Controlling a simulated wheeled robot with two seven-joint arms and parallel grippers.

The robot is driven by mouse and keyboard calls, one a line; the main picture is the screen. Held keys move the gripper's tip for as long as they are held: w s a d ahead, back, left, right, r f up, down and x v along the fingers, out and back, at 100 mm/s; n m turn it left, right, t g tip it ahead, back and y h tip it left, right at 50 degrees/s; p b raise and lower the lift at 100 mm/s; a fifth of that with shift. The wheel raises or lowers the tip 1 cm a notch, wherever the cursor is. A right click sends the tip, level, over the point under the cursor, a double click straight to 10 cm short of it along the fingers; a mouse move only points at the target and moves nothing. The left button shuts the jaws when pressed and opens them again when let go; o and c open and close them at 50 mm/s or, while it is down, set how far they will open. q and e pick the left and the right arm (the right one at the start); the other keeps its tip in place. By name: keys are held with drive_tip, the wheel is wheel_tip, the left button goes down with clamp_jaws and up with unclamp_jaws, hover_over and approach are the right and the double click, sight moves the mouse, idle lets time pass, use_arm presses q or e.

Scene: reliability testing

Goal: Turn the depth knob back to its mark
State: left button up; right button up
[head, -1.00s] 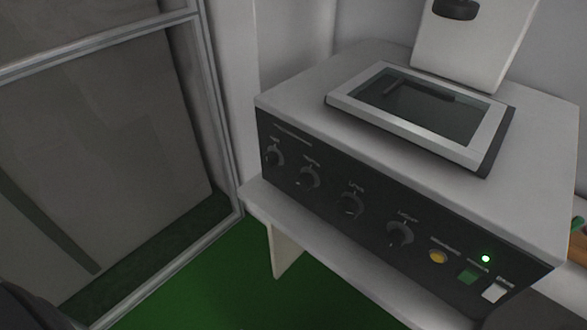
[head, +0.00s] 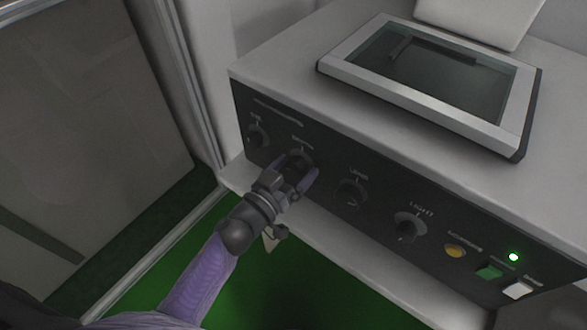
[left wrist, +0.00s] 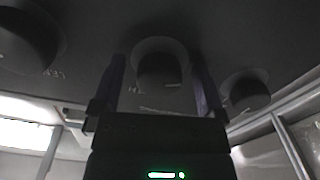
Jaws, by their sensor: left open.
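A row of dark round knobs runs along the black front panel (head: 335,165) of a grey machine. My left gripper (head: 296,170) is at the second knob from the left (head: 301,157), covering most of it in the head view. The label above that knob is too blurred to read surely. In the left wrist view the knob (left wrist: 160,63) sits between the two open fingers (left wrist: 160,88), with a gap on each side. A pale pointer line shows near the knob's edge. Its mark is not clearly visible. My right gripper is not in view.
Neighbouring knobs stand on either side: the leftmost knob (head: 257,136) and the third knob (head: 351,192). A fourth knob (head: 410,227), yellow button (head: 455,251), green button (head: 489,271) and white switch (head: 518,290) lie further right. A ledge (head: 345,237) juts out below the panel.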

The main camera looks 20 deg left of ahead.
use_arm(q)
clamp_jaws()
idle(0.4)
drive_tip(key=m, duration=0.5)
drive_tip(key=shift+a+m+p, duration=0.1)
drive_tip(key=shift+m+p, duration=0.2)
drive_tip(key=shift+p, duration=0.1)
drive_tip(key=m, duration=0.5)
drive_tip(key=shift+w, duration=0.1)
drive_tip(key=m, duration=0.6)
drive_tip(key=shift+a, duration=0.1)
drive_tip(key=m+b, duration=0.1)
drive_tip(key=m, duration=0.4)
drive_tip(key=shift+r, duration=0.15)
drive_tip(key=shift+m, duration=0.4)
